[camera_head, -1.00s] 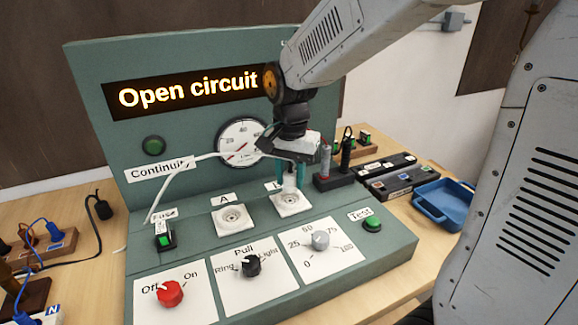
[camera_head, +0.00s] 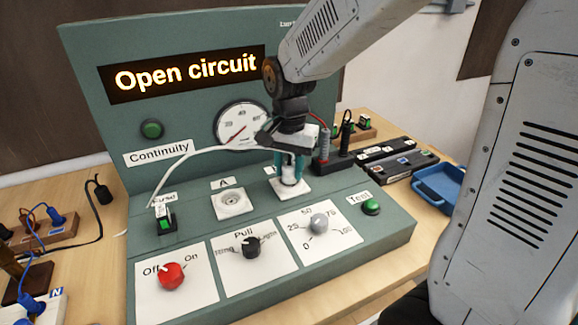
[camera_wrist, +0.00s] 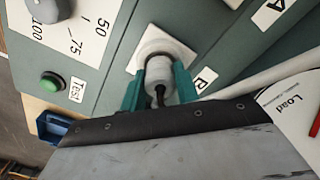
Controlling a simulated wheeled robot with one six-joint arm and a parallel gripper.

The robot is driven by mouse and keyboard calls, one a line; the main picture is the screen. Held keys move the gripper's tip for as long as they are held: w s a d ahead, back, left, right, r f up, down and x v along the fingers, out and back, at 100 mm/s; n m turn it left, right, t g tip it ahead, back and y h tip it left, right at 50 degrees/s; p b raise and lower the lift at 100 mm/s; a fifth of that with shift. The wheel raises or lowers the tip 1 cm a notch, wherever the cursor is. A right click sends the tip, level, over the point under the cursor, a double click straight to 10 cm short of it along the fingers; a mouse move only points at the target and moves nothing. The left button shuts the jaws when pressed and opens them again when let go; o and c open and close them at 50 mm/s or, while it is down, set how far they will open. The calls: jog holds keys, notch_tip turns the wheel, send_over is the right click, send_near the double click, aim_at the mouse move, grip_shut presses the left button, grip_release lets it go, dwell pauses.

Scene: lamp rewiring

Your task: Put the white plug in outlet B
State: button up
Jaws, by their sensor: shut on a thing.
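The white plug (camera_wrist: 160,70) is between the teal fingers of my gripper (camera_wrist: 160,88) in the wrist view. My gripper (camera_head: 289,168) is shut on it, right at the white outlet (camera_head: 290,188) to the right of outlet A (camera_head: 230,203). The plug's front meets the outlet's face; I cannot tell how deep it sits. The outlet's label is mostly hidden by my gripper in the head view; only a part shows in the wrist view. A white cord (camera_head: 190,158) runs left from my gripper. The display (camera_head: 185,75) reads "Open circuit".
The green panel carries a red knob (camera_head: 171,277), a black knob (camera_head: 251,246), a grey knob (camera_head: 319,223) and a green Test button (camera_head: 371,206). A black holder (camera_head: 333,165) with probes stands just right of my gripper. A blue tray (camera_head: 438,187) lies further right.

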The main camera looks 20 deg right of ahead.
aim_at(289, 165)
jog(key=shift+f, duration=0.55)
dwell(0.9)
jog(key=o, duration=1)
jog(key=shift+o, duration=0.2)
notch_tip(289, 165, up, 8)
jog(key=shift+f, duration=0.1)
jog(key=shift+n, duration=0.3)
jog(key=s+d+r+n+t, duration=0.1)
jog(key=s+n, duration=0.7)
jog(key=s, duration=1.4)
jog(key=shift+d+r, duration=0.55)
jog(key=shift+d, duration=0.5)
